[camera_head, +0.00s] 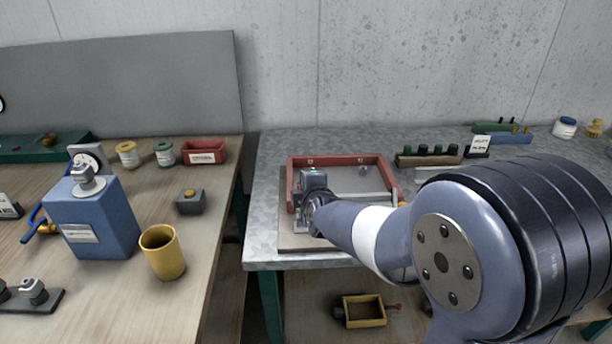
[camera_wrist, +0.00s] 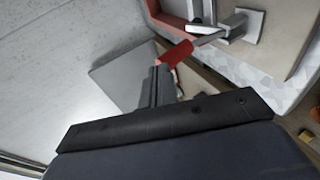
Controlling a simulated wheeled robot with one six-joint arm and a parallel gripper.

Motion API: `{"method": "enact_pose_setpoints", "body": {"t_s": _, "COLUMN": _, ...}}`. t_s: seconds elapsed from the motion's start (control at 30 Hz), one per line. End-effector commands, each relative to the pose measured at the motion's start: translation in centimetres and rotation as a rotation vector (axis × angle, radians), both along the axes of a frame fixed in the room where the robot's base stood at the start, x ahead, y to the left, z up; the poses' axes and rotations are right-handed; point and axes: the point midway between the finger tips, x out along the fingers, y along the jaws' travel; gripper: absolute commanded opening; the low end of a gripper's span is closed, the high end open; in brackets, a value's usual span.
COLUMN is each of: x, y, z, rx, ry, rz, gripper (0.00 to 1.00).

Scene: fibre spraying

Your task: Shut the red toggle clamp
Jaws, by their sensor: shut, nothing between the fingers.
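The toggle clamp has a red handle (camera_wrist: 175,55) on a metal lever, which runs to a pale grey metal base (camera_wrist: 242,22) at the top of the wrist view. My gripper (camera_wrist: 158,72) is shut and empty, with its fingertips right beside the near end of the red handle. I cannot tell whether they touch it. In the head view my gripper (camera_head: 312,185) is over the left side of a red-edged frame (camera_head: 335,160) on the metal table. I cannot make out the clamp there; my arm covers part of that area.
The grey metal table (camera_head: 268,200) carries a brown block with dark knobs (camera_head: 428,158) behind my arm. On the wooden bench at left stand a blue box (camera_head: 95,220), a yellow cup (camera_head: 162,252) and a red bin (camera_head: 204,152). A gap separates bench and table.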

Motion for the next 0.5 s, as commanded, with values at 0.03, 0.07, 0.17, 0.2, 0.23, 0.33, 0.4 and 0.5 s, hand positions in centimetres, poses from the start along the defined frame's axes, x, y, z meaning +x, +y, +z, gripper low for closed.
{"method": "enact_pose_setpoints", "body": {"t_s": 0.03, "x": 0.3, "y": 0.0, "z": 0.8, "rx": 0.0, "ry": 0.026, "rz": -0.001, "gripper": 0.0}}
{"method": "enact_pose_setpoints", "body": {"t_s": 0.07, "x": 0.5, "y": -0.1, "z": 0.8, "rx": 0.002, "ry": 0.041, "rz": -0.002, "gripper": 0.0}}
{"method": "enact_pose_setpoints", "body": {"t_s": 0.17, "x": 1.0, "y": -0.1, "z": 0.8, "rx": 0.001, "ry": 0.09, "rz": -0.001, "gripper": 0.0}}
{"method": "enact_pose_setpoints", "body": {"t_s": 0.2, "x": 1.2, "y": 0.0, "z": 0.7, "rx": -0.001, "ry": 0.089, "rz": -0.001, "gripper": 0.0}}
{"method": "enact_pose_setpoints", "body": {"t_s": 0.23, "x": 1.3, "y": 0.0, "z": 0.7, "rx": -0.001, "ry": 0.089, "rz": -0.001, "gripper": 0.0}}
{"method": "enact_pose_setpoints", "body": {"t_s": 0.33, "x": 1.9, "y": 0.0, "z": 0.7, "rx": 0.0, "ry": 0.086, "rz": -0.001, "gripper": 0.0}}
{"method": "enact_pose_setpoints", "body": {"t_s": 0.4, "x": 2.2, "y": 0.0, "z": 0.7, "rx": -0.001, "ry": 0.085, "rz": -0.001, "gripper": 0.0}}
{"method": "enact_pose_setpoints", "body": {"t_s": 0.5, "x": 2.7, "y": 0.0, "z": 0.6, "rx": -0.001, "ry": 0.085, "rz": -0.001, "gripper": 0.0}}
